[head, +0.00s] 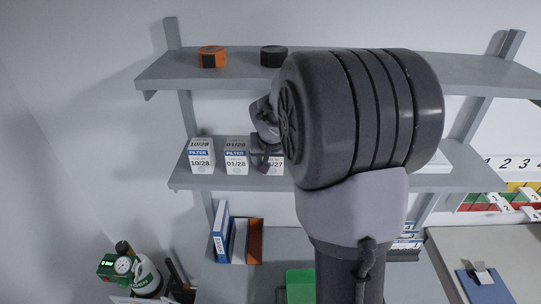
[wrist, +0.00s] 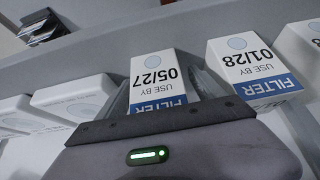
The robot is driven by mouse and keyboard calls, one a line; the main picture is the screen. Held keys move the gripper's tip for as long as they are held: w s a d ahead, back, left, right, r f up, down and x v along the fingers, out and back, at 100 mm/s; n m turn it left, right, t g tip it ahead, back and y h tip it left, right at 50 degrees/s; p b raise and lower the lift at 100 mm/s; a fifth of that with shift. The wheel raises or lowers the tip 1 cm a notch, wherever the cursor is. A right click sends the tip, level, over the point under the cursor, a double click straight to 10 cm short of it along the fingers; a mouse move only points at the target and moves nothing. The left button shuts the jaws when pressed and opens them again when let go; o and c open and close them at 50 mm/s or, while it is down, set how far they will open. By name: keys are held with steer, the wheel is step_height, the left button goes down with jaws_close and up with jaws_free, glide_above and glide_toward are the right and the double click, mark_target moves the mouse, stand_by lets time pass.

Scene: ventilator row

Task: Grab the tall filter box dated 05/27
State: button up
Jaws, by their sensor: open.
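The tall filter box dated 05/27 (wrist: 158,75) is white with a blue FILTER band. In the wrist view it appears upside down, just beyond my gripper's palm. In the head view only part of this box (head: 277,167) shows on the middle shelf, the rest hidden by my gripper (head: 265,150) and arm. My gripper is open, with a finger along each side of the box. I cannot tell whether either finger touches it.
A box dated 01/28 (head: 236,158) stands close beside it, then one dated 10/28 (head: 201,156). Low white boxes (wrist: 75,100) lie on the other side. The upper shelf (head: 225,77) holds an orange canister (head: 211,57) and a black one (head: 274,57).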

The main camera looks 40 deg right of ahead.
steer(key=shift+s, duration=0.15)
steer(key=shift+c, duration=0.7)
steer(key=shift+r, duration=0.1)
steer(key=c, duration=1.3)
